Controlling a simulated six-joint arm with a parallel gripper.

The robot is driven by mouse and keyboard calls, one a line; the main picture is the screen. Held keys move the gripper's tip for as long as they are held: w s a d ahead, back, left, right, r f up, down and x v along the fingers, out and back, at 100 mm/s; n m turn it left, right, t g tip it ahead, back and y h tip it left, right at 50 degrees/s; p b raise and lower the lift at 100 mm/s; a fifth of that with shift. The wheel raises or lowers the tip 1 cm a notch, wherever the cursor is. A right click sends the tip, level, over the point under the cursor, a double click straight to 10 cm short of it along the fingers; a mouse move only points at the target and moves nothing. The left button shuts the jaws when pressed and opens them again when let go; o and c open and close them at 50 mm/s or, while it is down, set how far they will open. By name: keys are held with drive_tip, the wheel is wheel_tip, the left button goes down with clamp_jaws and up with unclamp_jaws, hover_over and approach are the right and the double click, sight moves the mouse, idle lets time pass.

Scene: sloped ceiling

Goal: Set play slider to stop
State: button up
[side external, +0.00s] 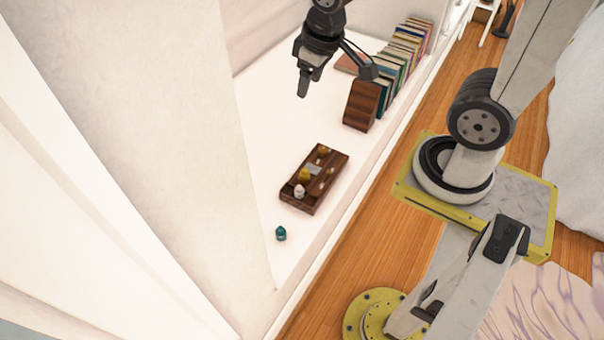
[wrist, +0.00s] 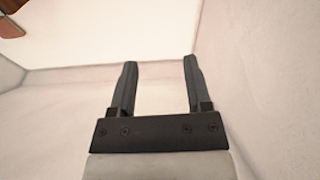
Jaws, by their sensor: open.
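A dark brown wooden box (side external: 330,161) lies on the white shelf surface, with small yellow and white knobs and a small grey plate on it. These parts are too small to tell which one is the play slider or where it is set. My gripper (side external: 303,92) hangs above the white surface, up and to the left of the box and well apart from it. In the wrist view, my gripper (wrist: 160,62) has its two fingers spread with nothing between them. A brown corner (wrist: 14,12) shows at the top left of the wrist view; I cannot tell what it belongs to.
A small teal object (side external: 281,233) stands on the shelf below the box. A row of books (side external: 405,55) with a brown wooden block (side external: 361,105) at its near end stands at the upper right. A sloped pale wall (side external: 130,90) rises on the left. The shelf's middle is clear.

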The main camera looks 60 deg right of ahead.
drive_tip(key=w+d+n+g, duration=0.1)
drive_tip(key=w+d+n, duration=0.35)
drive_tip(key=d, duration=0.65)
drive_tip(key=n+g, duration=0.1)
drive_tip(key=n, duration=0.3)
hover_over(329, 171)
wheel_tip(329, 171, down, 46)
drive_tip(key=shift+r, duration=0.15)
drive_tip(key=shift+f, duration=0.65)
drive_tip(key=shift+f, duration=0.2)
drive_tip(key=shift+f, duration=3.7)
clamp_jaws()
